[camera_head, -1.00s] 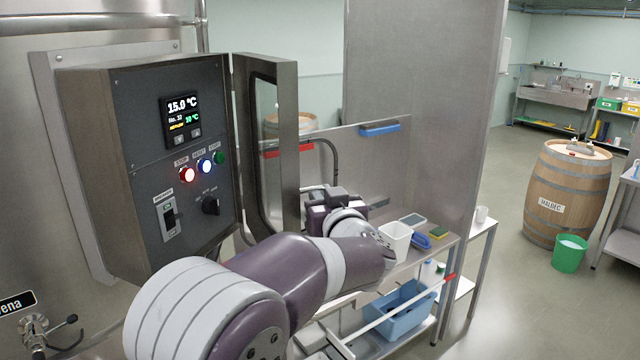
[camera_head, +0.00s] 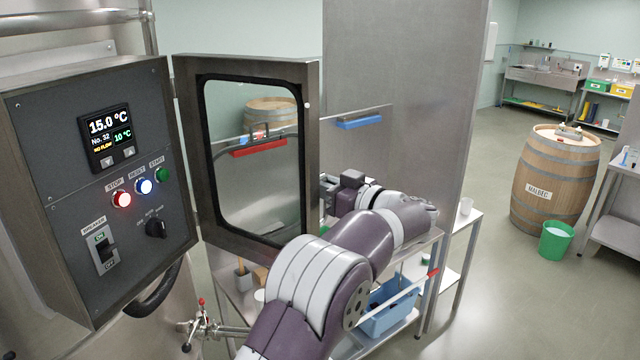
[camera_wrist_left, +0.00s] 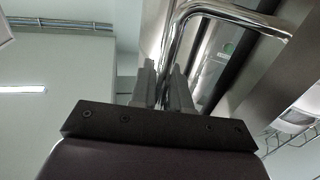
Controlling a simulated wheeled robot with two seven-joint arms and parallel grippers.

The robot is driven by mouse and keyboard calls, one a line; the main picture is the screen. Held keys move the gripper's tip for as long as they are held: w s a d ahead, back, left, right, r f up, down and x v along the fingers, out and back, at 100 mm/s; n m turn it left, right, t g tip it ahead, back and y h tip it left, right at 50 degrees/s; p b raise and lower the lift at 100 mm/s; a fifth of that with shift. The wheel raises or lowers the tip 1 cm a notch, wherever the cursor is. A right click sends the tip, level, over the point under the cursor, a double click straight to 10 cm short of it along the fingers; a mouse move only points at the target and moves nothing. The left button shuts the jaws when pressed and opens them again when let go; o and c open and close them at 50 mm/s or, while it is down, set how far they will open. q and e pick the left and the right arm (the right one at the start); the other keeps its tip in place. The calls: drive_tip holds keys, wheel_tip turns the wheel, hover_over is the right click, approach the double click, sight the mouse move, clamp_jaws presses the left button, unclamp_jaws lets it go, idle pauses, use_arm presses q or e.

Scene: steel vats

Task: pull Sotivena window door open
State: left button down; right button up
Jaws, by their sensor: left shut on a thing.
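The window door (camera_head: 312,170) has a steel frame around a clear pane with a black seal. It stands swung wide open to the right of the grey control box (camera_head: 150,190), hinged at the box's right edge, its inner side facing me. My left gripper (camera_head: 326,190) is at the door's free right edge, partly hidden behind it. In the left wrist view its fingers (camera_wrist_left: 166,85) are shut on a chrome bar handle (camera_wrist_left: 228,12). The handle is hidden in the head view. My right gripper is not in view.
A steel partition (camera_head: 405,120) stands behind my arm. Below are a bench with a blue tub (camera_head: 392,308) and a valve (camera_head: 200,318) with a red tip. A barrel (camera_head: 555,185) and green bucket (camera_head: 556,242) stand at the right, with open floor before them.

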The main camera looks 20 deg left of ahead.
use_arm(q)
drive_tip(key=shift+s+r, duration=0.1)
drive_tip(key=shift+r, duration=0.1)
drive_tip(key=c, duration=1.2)
unclamp_jaws()
drive_tip(key=shift+s+a, duration=0.1)
drive_tip(key=shift+s, duration=0.05)
drive_tip(key=b+v, duration=0.6)
drive_tip(key=v, duration=0.6)
drive_tip(key=shift+s+d, duration=0.1)
drive_tip(key=shift+d, duration=0.25)
